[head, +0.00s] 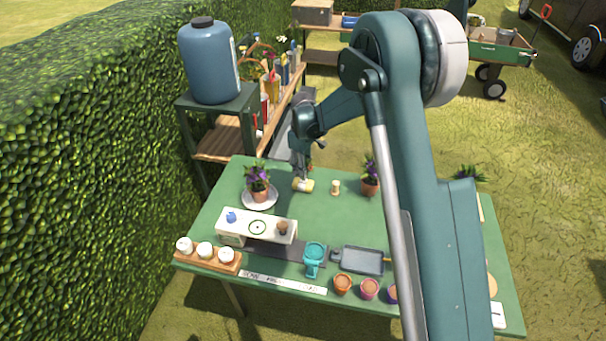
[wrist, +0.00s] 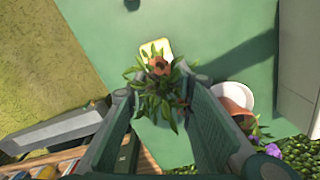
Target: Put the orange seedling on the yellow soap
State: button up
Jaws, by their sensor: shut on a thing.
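The orange seedling (wrist: 160,98) is in the wrist view, a tuft of narrow green leaves with an orange-brown part, between the fingers of my gripper (wrist: 161,88). My gripper (head: 303,172) is shut on it. The yellow soap (head: 303,185) lies on the green table just below my gripper in the head view. In the wrist view the soap (wrist: 154,47) is partly hidden behind the seedling's orange part, which overlaps it. I cannot tell whether the seedling touches the soap. In the head view the seedling is mostly hidden.
A purple-flowered pot (head: 260,190) on a white saucer (head: 259,204) stands left of the soap. A small pale object (head: 335,187) and another purple-flowered pot (head: 370,183) stand right of it. A white box (head: 257,227) and several small pots are nearer the front. The middle table is clear.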

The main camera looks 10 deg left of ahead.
jog(key=shift+f, duration=1.45)
jog(key=shift+f, duration=0.2)
jog(key=o, duration=0.8)
jog(key=shift+r, duration=0.15)
notch_tip(320, 180, up, 12)
jog(key=shift+r, duration=0.1)
